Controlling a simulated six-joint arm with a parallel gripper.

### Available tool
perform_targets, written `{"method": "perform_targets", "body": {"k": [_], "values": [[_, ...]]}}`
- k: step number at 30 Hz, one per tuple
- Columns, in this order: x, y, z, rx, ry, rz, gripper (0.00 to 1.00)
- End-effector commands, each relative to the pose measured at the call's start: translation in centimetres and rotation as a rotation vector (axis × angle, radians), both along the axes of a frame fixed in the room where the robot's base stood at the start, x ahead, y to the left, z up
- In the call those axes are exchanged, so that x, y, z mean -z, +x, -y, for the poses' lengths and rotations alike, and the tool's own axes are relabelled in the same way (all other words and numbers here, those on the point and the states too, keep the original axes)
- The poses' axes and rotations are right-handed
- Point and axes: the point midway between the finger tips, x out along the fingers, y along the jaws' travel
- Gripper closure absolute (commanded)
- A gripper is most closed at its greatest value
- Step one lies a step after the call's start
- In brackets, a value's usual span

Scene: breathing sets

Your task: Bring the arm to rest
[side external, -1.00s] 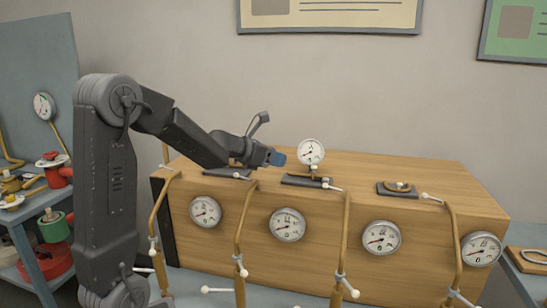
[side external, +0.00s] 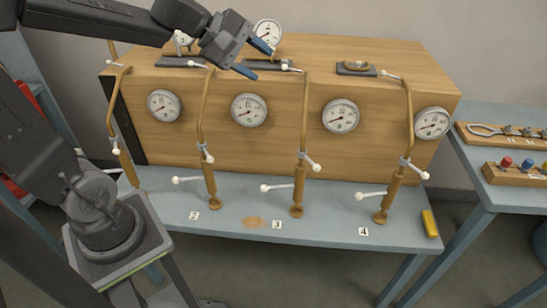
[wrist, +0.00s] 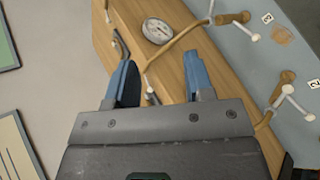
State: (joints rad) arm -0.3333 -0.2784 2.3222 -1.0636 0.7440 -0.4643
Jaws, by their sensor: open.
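My gripper (side external: 254,59) is open, its two blue fingers apart with nothing between them. In the side view it is in front of the top left part of the wooden box (side external: 330,62), apart from the gauges and pipes as far as I can tell. My upper arm link crosses the top left corner. In the wrist view my gripper (wrist: 158,75) points toward the box, with a round dial (wrist: 157,31) beyond the gap between the fingers.
Several dials (side external: 249,110) sit on the box front, with brass pipes and white-knobbed levers (side external: 281,187) before them. An upright gauge (side external: 268,33) stands on top behind my gripper. A blue-grey bench (side external: 330,222) carries number tags and a yellow block (side external: 430,223).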

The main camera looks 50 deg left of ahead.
Motion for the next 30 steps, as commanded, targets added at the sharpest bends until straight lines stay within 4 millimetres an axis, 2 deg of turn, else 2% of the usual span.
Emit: {"method": "perform_targets", "body": {"k": [1,3,6,9,12,18,30], "values": [[0.1,-1.9,2.0,0.13,0.125,0.019,0.52],[0.8,-4.6,4.0,0.311,0.309,0.037,0.52],[2.1,-8.5,5.6,0.558,0.571,0.063,0.52],[3.3,-11.7,5.9,0.774,0.812,0.084,0.52],[4.3,-14.0,5.5,0.937,1.009,0.095,0.52],[5.1,-16.1,4.4,1.098,1.217,0.094,0.52],[5.2,-16.2,4.2,1.113,1.238,0.09,0.52]]}}
